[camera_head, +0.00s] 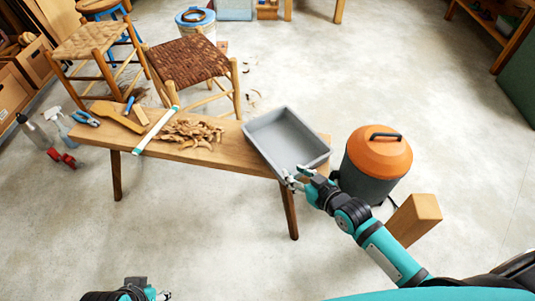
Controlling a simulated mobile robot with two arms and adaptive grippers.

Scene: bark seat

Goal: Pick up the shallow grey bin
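The shallow grey bin (272,131) is empty and sits on the right end of the wooden bench (236,155).
A pile of bark strips (190,132), a wooden mallet (116,116) and blue-handled pliers (84,118) lie on the bench. An orange-lidded grey vacuum (377,155) stands right of the bin, near a wooden block (414,216). Woven stools (188,62) stand behind. Floor in front is clear.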

